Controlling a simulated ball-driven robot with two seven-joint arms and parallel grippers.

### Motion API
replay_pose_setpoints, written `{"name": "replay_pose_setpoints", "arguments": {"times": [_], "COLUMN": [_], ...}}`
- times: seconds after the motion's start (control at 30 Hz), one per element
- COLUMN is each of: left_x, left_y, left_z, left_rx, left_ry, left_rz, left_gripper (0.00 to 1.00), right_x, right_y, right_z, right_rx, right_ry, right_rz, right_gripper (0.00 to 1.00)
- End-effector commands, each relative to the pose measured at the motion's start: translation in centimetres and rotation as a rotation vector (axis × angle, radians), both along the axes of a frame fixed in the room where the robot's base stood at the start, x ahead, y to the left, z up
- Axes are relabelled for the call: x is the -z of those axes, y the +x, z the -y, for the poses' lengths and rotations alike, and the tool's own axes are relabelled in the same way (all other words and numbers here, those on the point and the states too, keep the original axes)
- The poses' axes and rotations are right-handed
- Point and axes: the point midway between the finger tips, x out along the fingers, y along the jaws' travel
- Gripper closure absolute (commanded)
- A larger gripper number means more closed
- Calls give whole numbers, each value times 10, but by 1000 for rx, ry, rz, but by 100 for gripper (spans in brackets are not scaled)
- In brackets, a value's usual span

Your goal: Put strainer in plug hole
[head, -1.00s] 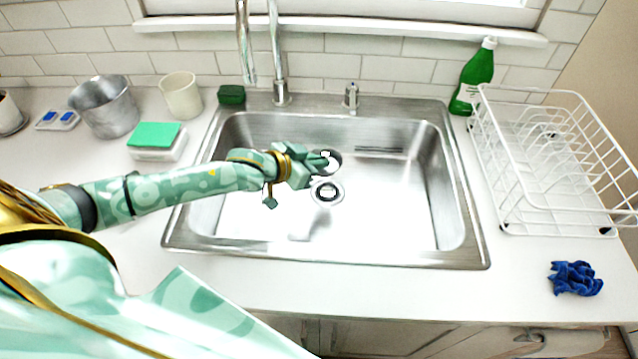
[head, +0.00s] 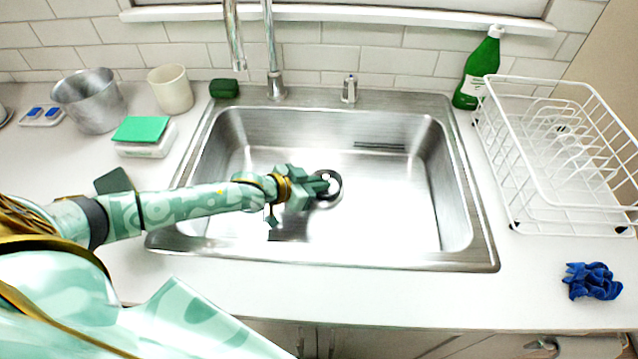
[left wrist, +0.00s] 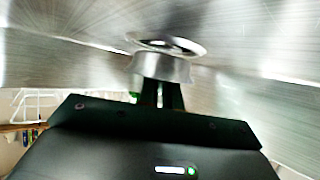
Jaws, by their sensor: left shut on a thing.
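The small round metal strainer (head: 334,181) is at the fingertips of my left gripper (head: 318,184), which is shut on it. It is over the sink floor. The strainer also shows in the left wrist view (left wrist: 162,68), just beyond the dark fingers (left wrist: 160,96). The plug hole lies in the same place in the head view, mostly hidden behind the strainer and gripper. I cannot tell whether the strainer touches the hole or is seated in it. The steel sink (head: 410,225) surrounds them. My right gripper does not show.
The tap (head: 272,60) rises behind the sink. A metal pot (head: 90,102), cream cup (head: 172,90) and green sponge (head: 141,130) stand left. A green bottle (head: 480,68), white dish rack (head: 545,185) and blue cloth (head: 592,281) are right. The sink's right half is clear.

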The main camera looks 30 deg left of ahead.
Motion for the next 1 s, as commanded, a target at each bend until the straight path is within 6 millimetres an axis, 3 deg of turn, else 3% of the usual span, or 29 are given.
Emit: {"name": "replay_pose_setpoints", "arguments": {"times": [0.6, 0.7, 1.0], "left_x": [12, 12, 13], "left_y": [0, -1, -2], "left_z": [0, 0, 1], "left_rx": [0, 0, 1], "left_ry": [0, 0, 0], "left_rz": [-1, -3, -7], "left_gripper": [100, 72, 72], "right_x": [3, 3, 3], "right_y": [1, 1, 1], "right_z": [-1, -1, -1], "right_rx": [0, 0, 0], "right_ry": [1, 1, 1], "right_rz": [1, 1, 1], "right_gripper": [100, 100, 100]}}
